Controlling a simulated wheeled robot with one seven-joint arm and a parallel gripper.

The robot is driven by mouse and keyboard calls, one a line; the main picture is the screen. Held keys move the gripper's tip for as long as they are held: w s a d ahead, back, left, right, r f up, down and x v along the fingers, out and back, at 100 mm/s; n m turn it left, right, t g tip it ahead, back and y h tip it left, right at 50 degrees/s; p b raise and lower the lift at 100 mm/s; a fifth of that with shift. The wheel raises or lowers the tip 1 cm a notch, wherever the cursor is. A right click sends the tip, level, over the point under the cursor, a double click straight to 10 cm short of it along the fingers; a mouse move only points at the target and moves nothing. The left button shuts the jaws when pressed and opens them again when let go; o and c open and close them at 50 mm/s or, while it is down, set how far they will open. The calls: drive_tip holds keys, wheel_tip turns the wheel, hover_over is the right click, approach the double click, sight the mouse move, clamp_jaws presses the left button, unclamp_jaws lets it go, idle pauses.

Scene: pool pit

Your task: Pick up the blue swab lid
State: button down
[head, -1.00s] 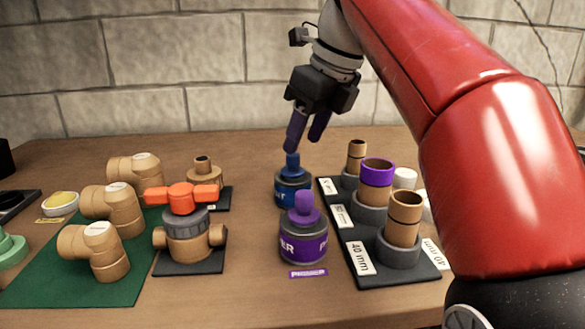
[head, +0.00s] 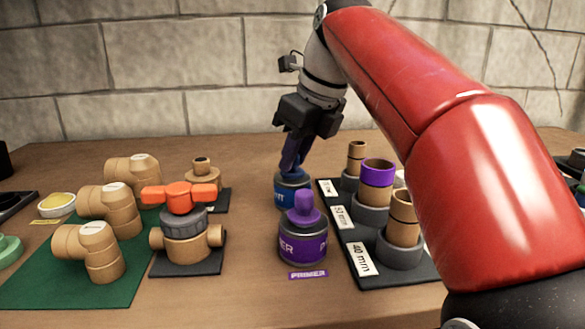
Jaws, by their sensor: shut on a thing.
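The blue can (head: 286,198) stands on the wooden table behind the purple primer can. Its blue swab lid (head: 291,176) sits on top, and its knob is mostly hidden by my fingers. My gripper (head: 291,165) points down over the blue can, with its dark fingers shut around the lid's knob. The lid still appears to be on the can; I see no gap between them.
The purple primer can (head: 303,240) stands close in front. A dark rack (head: 386,270) with upright pipe pieces is to the right. A valve with an orange handle (head: 180,196) and tan elbows on a green mat (head: 60,285) are to the left.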

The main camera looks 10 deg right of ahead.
wheel_tip(320, 180, up, 9)
drive_tip(key=shift+r+p, duration=0.15)
drive_tip(key=shift+p, duration=0.95)
drive_tip(key=shift+r, duration=0.35)
drive_tip(key=shift+s, duration=0.15)
